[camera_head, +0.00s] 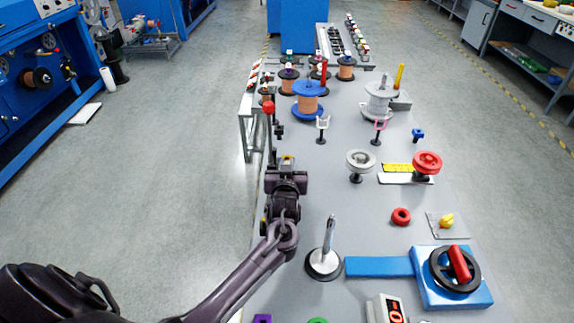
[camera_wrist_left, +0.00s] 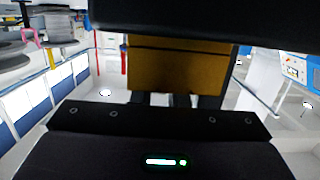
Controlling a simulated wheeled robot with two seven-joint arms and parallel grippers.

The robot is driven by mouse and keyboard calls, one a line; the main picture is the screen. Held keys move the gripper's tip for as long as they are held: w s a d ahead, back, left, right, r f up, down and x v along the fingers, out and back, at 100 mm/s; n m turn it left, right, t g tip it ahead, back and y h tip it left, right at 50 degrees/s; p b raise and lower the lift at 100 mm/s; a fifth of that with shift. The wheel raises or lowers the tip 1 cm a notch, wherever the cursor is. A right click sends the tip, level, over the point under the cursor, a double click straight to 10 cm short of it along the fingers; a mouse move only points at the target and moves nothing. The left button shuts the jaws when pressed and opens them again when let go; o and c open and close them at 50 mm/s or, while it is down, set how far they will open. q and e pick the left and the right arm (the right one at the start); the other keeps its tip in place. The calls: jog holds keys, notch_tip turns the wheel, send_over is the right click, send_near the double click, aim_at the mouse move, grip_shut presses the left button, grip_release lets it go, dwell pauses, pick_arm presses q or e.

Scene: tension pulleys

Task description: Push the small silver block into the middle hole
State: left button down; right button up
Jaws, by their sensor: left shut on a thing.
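My left gripper (camera_head: 287,164) is over the left side of the grey table, its arm coming in from the lower left. It is shut on a yellow-brown block (camera_wrist_left: 178,68), which fills the middle of the left wrist view between dark gripper parts. Only a small yellow bit of the block (camera_head: 287,158) shows at the fingertips in the head view. I cannot pick out a small silver block or a middle hole; the gripper hides the table beneath it. My right gripper is not in view.
A silver post on a round base (camera_head: 325,262) stands just right of my left arm. A blue fixture with a black wheel (camera_head: 455,270) is at front right. Copper spools (camera_head: 308,100) and a grey spool (camera_head: 378,98) stand farther back. The table (camera_head: 330,195) is clear right of the gripper.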

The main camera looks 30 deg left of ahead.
pick_arm(q)
jog(key=shift+r, duration=0.25)
jog(key=shift+a, duration=0.1)
jog(key=shift+f, duration=0.15)
jog(key=shift+r+p, duration=0.3)
jog(key=shift+p, duration=0.05)
dwell(0.4)
dwell(0.7)
jog(key=shift+f, duration=0.2)
jog(key=shift+f, duration=0.15)
jog(key=shift+r+p, duration=0.35)
jog(key=shift+p, duration=0.15)
dwell(0.8)
